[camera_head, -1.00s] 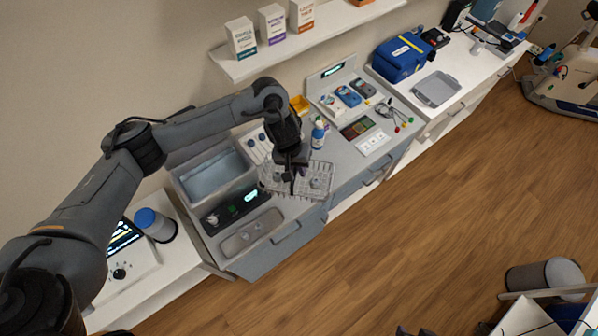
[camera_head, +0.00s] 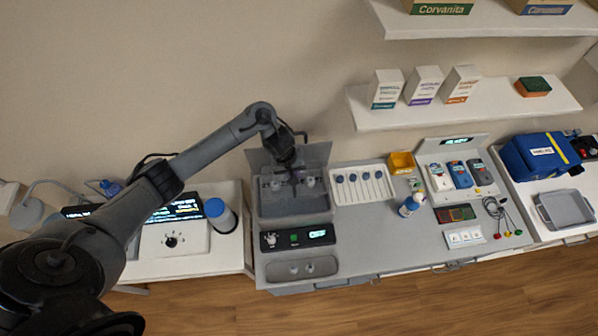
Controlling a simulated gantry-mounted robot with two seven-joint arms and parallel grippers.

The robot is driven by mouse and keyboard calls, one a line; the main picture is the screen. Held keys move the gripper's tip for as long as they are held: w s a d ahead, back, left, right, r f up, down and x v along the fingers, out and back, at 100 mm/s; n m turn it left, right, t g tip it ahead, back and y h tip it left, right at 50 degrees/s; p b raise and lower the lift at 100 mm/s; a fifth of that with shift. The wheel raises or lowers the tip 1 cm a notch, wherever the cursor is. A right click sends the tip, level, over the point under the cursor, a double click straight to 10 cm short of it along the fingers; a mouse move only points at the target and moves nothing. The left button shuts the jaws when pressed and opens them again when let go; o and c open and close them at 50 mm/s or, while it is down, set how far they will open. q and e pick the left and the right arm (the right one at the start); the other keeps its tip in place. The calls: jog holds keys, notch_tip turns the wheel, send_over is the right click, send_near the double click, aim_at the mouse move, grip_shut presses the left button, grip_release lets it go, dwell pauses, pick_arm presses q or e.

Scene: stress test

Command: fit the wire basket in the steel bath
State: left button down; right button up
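The steel bath (camera_head: 294,207) is a grey rectangular tub on the counter, with its lid panel raised behind it. The wire basket (camera_head: 308,189) is at the bath's opening, within its outline, with rounded grey items in it. Its wires are faint, and I cannot tell how deep it sits or whether it touches the bottom. My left gripper (camera_head: 293,182) points down at the basket's middle and appears shut on it, though the fingertips are small and dark. My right gripper is out of view.
A control panel (camera_head: 297,237) and a grey tray (camera_head: 300,268) lie in front of the bath. A white rack of blue-topped tools (camera_head: 362,186) and a yellow bin (camera_head: 401,162) stand to its right. A blue-lidded canister (camera_head: 220,215) stands left. A shelf (camera_head: 400,113) overhangs at right.

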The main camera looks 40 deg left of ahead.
pick_arm(q)
jog(key=shift+a+f, duration=0.15)
jog(key=shift+f, duration=0.1)
jog(key=shift+s+f+b, duration=0.1)
jog(key=shift+f+b, duration=0.4)
jog(key=shift+f, duration=0.65)
jog(key=shift+f+b, duration=1.3)
jog(key=shift+b, duration=0.55)
jog(key=shift+f, duration=0.6)
jog(key=shift+f+p, duration=0.4)
jog(key=shift+f, duration=0.8)
dwell(0.7)
jog(key=shift+f, duration=0.1)
dwell(0.7)
jog(key=shift+f, duration=0.5)
